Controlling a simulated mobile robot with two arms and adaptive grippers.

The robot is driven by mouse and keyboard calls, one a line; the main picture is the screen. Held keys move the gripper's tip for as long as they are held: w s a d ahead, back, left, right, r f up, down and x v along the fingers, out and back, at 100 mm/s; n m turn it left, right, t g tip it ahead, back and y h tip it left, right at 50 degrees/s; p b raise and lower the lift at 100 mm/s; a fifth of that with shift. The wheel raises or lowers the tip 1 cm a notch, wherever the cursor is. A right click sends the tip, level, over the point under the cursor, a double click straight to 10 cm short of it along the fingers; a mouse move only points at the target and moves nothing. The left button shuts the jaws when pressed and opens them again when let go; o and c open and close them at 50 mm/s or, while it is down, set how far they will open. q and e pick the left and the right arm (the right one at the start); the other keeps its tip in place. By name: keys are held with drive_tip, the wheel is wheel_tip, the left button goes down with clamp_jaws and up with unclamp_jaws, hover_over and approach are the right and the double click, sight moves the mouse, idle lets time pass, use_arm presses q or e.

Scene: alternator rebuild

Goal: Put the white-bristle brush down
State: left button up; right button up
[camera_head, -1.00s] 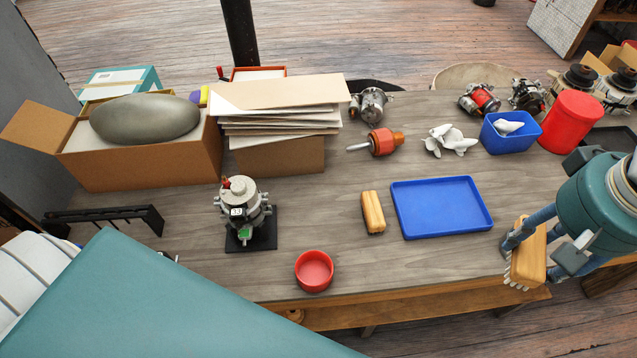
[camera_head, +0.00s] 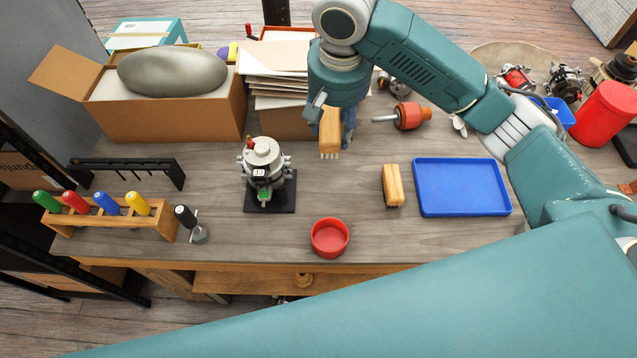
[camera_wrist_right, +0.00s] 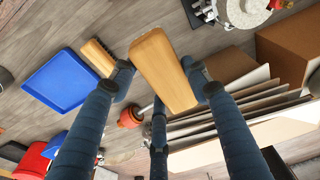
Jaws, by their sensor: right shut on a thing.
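My right gripper (camera_head: 333,122) is shut on the white-bristle brush (camera_head: 330,143), a wooden block with pale bristles pointing down. It holds the brush above the middle of the bench, in front of the stacked sheets. In the right wrist view the brush's wooden block (camera_wrist_right: 162,70) sits between the fingers (camera_wrist_right: 157,64), its bristles hidden. A second brush (camera_head: 394,185), with dark bristles, lies on the bench beside the blue tray (camera_head: 462,214); both also show in the right wrist view. My left gripper is not in view.
The alternator (camera_head: 264,165) stands on a black base left of the held brush. A red bowl (camera_head: 329,238) is near the front edge. An orange-handled tool (camera_head: 408,116) lies to the right. Bare bench (camera_head: 345,190) lies between alternator and second brush.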

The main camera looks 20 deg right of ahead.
wheel_tip(320, 180, down, 15)
drive_tip(key=shift+s+a+f+p, duration=0.1)
drive_tip(key=shift+a+f+p, duration=0.05)
drive_tip(key=shift+p, duration=0.2)
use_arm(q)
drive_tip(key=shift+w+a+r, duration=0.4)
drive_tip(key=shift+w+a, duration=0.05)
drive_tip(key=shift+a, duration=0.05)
use_arm(e)
drive_tip(key=shift+f, duration=2.05)
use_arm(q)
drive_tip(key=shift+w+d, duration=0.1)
use_arm(e)
drive_tip(key=o, duration=1)
drive_tip(key=shift+f, duration=0.15)
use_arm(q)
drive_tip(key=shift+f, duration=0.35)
use_arm(e)
wheel_tip(320, 180, up, 12)
drive_tip(key=s, duration=0.1)
drive_tip(key=shift+s+a, duration=0.2)
drive_tip(key=shift+s, duration=0.15)
